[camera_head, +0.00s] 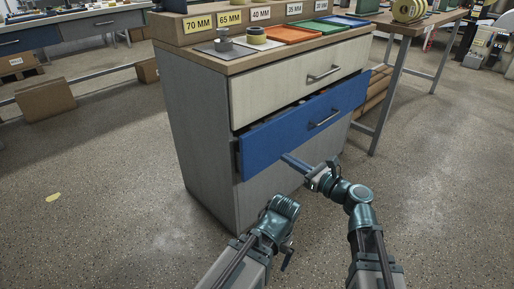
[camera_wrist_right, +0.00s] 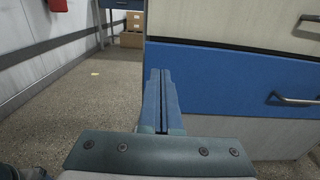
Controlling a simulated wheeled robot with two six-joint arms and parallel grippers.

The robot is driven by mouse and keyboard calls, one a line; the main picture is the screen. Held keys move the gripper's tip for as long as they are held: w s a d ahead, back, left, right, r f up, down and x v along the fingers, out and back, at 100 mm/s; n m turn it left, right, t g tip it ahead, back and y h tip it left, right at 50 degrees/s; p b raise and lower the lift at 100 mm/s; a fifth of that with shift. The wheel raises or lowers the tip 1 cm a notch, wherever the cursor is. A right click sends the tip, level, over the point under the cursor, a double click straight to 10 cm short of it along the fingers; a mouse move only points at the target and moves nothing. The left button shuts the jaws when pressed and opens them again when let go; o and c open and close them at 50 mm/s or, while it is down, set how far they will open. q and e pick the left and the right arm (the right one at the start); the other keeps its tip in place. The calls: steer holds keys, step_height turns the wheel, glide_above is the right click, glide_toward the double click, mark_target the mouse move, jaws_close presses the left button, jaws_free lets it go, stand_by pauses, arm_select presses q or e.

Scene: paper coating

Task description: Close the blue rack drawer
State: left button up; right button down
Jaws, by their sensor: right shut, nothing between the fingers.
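The blue rack drawer (camera_head: 300,125) is partly open. Its front stands out from the grey cabinet (camera_head: 208,140), and dark contents show in the gap along its top edge. It has a metal bar handle (camera_head: 325,119). My right gripper (camera_head: 284,157) is shut and empty, in front of the lower part of the blue front, left of the handle. In the right wrist view the blue drawer (camera_wrist_right: 240,85) fills the right side, and my shut fingers (camera_wrist_right: 158,72) overlap its left end. Contact cannot be told. My left gripper (camera_head: 288,258) is low at the bottom, its fingers unclear.
Above is a pale drawer (camera_head: 290,85), which looks shut. The cabinet top holds tape rolls, an orange tray (camera_head: 290,34), a green tray (camera_head: 322,25) and size labels. A wooden table (camera_head: 415,22) stands to the right. A cardboard box (camera_head: 45,98) lies at left; the floor in front is clear.

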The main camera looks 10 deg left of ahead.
mark_target(250, 135)
steer(key=x, duration=1.4)
steer(key=x, duration=0.4)
steer(key=shift+w, duration=0.2)
steer(key=shift+w+a+r, duration=0.1)
steer(key=shift+a, duration=0.1)
